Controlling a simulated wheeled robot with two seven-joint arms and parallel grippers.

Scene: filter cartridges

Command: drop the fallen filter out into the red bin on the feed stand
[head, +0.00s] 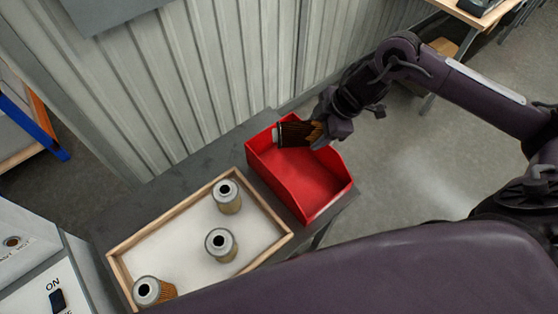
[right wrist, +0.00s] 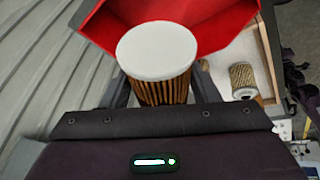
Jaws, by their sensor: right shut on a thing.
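My right gripper (head: 323,132) is shut on a filter (head: 296,134) with brown pleats and a pale end cap. It holds the filter lying sideways over the far part of the red bin (head: 318,208). In the right wrist view the held filter (right wrist: 158,62) shows its white end cap, between the fingers, with the red bin (right wrist: 222,22) behind it. The bin floor that shows in the head view is bare. The bin stands on the grey feed stand (head: 143,192). My left gripper is not in view.
A wooden tray (head: 262,257) with a white floor stands left of the bin. Three upright filters stand in it: one at the back (head: 227,198), one in the middle (head: 221,246), one at the front (head: 152,292). A corrugated wall (head: 215,75) rises behind the stand.

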